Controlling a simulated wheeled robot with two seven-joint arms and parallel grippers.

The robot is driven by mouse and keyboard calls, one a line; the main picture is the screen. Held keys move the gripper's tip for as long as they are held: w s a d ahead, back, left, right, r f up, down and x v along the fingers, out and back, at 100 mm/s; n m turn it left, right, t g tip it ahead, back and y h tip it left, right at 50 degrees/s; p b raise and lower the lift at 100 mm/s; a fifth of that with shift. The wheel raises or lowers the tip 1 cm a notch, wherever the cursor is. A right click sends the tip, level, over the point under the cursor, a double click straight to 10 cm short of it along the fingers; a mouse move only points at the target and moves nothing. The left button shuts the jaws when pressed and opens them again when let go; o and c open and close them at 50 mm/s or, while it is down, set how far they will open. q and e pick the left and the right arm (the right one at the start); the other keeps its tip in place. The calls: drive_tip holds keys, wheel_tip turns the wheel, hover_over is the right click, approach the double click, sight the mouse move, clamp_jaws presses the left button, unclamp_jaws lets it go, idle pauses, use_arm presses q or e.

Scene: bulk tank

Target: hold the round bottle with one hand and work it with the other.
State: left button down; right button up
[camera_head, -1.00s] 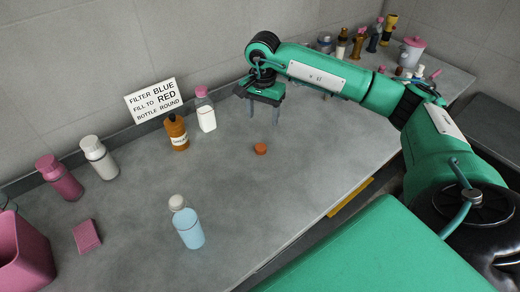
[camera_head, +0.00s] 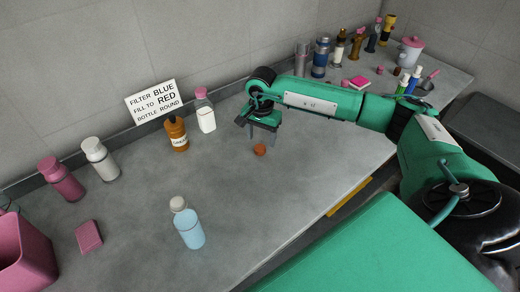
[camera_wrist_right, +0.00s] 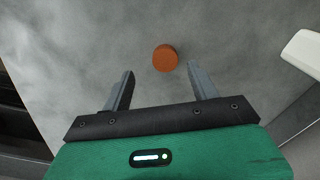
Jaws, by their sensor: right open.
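Several bottles stand on the grey counter, and I cannot tell for sure which is the round bottle. A pale blue bottle (camera_head: 190,232) with a whitish cap stands upright at the front. A brown labelled bottle (camera_head: 178,138) stands near the wall beside a clear bottle of white contents with a pink top (camera_head: 205,118). A small orange-brown disc (camera_head: 260,150), like a cap, lies on the counter; it also shows in the wrist view (camera_wrist_right: 165,58). My right gripper (camera_head: 264,141) is open and empty above the disc, its fingers (camera_wrist_right: 161,84) apart. My left gripper is not in view.
A sign (camera_head: 152,100) leans at the wall. A pink bottle (camera_head: 62,180), a white bottle (camera_head: 101,160), a pink block (camera_head: 88,236) and a pink bin (camera_head: 24,255) are at the left.

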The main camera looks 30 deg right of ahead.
sight(260, 148)
drive_tip(key=shift+f, duration=0.35)
drive_tip(key=f, duration=0.2)
drive_tip(key=f+p, duration=0.1)
drive_tip(key=shift+w+f, duration=0.35)
drive_tip(key=shift+w, duration=0.05)
drive_tip(key=shift+f+p, duration=0.3)
drive_tip(key=shift+f, duration=0.05)
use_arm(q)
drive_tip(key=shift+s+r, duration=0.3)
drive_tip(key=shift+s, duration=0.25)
use_arm(e)
drive_tip(key=c, duration=1.1)
